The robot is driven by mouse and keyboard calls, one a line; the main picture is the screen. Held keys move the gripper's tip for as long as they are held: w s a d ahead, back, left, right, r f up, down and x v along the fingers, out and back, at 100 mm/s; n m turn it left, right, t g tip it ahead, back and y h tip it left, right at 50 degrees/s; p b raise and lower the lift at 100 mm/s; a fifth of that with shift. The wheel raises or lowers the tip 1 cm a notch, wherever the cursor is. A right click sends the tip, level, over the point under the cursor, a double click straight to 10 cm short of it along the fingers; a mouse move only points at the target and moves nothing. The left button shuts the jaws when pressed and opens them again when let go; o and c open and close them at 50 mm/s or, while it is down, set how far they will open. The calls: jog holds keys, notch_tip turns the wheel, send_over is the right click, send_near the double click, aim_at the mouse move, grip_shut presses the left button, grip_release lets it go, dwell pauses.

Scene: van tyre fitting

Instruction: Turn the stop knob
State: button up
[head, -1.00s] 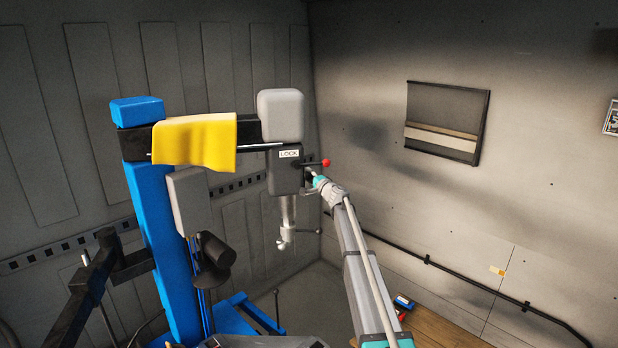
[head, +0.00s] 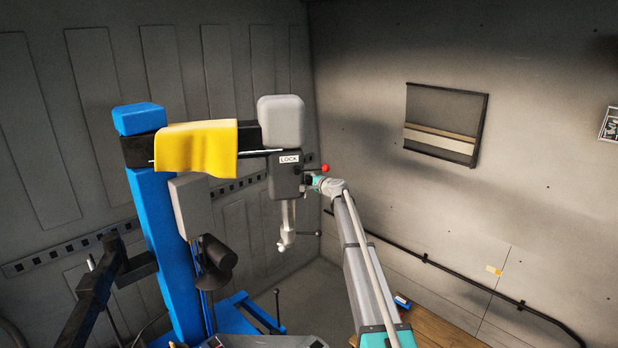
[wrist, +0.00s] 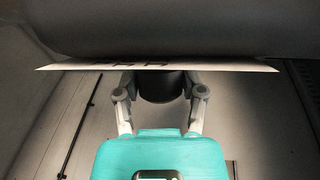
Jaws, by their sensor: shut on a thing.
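The head of the blue tyre machine carries a grey block with a white LOCK label (head: 289,159). In the wrist view, a dark round knob (wrist: 160,86) sits just below the pale label plate (wrist: 160,66). My gripper (wrist: 160,98) has one finger on each side of this knob and is shut on it. In the head view, my gripper (head: 311,182) is at the right side of the LOCK block, where the knob is mostly hidden. A red ball (head: 325,167) on a short lever is just above my gripper.
A yellow cloth (head: 197,148) hangs over the machine's horizontal arm. The blue column (head: 170,240) stands at left. A metal shaft (head: 288,220) hangs below the LOCK block. A window panel (head: 445,123) is on the right wall, with open space before it.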

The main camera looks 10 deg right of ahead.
jog(key=shift+a+r+g+p, duration=0.15)
jog(key=shift+g+p, duration=0.35)
jog(key=shift+p, duration=0.25)
jog(key=o, duration=1.2)
jog(key=shift+f, duration=0.2)
jog(key=shift+c, duration=0.2)
jog(key=shift+f+t+b, duration=0.15)
jog(key=shift+t+b, duration=0.35)
jog(key=shift+b, duration=0.75)
jog(key=shift+n+t+y+b, duration=0.65)
jog(key=shift+t+b, duration=0.75)
jog(key=shift+b, duration=0.95)
